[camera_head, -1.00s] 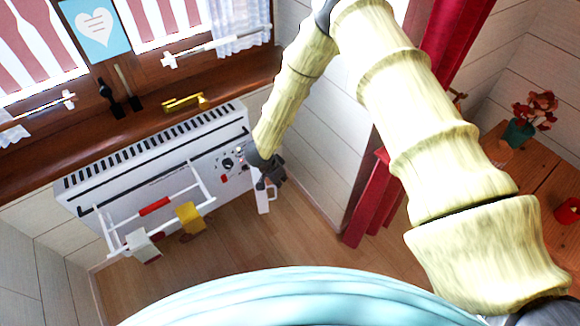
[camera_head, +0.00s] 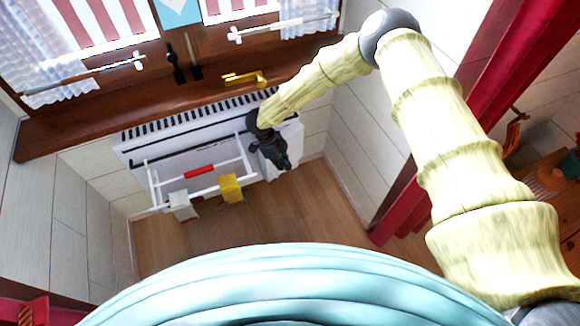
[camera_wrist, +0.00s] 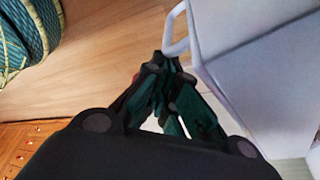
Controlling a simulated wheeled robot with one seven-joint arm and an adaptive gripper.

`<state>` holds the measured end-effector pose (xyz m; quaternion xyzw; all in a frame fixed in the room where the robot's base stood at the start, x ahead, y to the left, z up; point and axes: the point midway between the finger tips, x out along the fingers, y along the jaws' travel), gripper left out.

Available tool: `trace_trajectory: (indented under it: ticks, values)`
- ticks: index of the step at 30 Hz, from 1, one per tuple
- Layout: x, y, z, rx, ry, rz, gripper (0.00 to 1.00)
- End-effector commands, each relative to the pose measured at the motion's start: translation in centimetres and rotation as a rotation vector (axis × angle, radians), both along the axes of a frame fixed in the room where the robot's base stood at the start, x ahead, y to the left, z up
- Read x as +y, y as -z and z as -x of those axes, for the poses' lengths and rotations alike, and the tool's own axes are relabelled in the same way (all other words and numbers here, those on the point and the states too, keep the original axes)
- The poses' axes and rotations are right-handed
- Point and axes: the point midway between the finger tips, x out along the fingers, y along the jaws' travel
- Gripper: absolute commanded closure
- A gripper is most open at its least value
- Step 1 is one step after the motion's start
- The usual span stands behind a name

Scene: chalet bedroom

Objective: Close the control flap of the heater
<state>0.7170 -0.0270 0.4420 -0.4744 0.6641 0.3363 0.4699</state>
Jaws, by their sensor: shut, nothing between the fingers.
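The white heater (camera_head: 135,149) stands against the wall under the window, with black vent slots along its top. My gripper (camera_head: 284,166) is at the heater's right end, pointing down, and covers the area of the control knobs. In the wrist view my gripper (camera_wrist: 166,62) has its dark fingers drawn together, with nothing held. A large white surface (camera_wrist: 255,80) with a white loop (camera_wrist: 176,32) lies right beside the fingers. I cannot tell whether this is the control flap or the heater's side, nor whether the fingers touch it. The flap's angle is unclear.
A white rack (camera_head: 152,185) with a red piece (camera_head: 199,171) and hanging white and yellow cloths (camera_head: 230,188) sticks out from the heater's front. A wooden sill (camera_head: 90,128) runs above. Red curtains (camera_head: 405,212) hang right. Wooden floor (camera_head: 290,215) is free in front.

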Motion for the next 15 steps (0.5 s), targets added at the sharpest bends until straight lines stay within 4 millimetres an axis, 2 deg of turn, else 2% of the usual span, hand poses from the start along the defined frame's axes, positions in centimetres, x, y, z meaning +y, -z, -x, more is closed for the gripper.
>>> trace_trajectory:
  ticks: [6,15]
  values:
    - [0.98,0.04,-0.67,-0.001,0.068,-0.001,1.00]
    - [1.30,-0.02,-0.91,-0.001,0.091,-0.001,1.00]
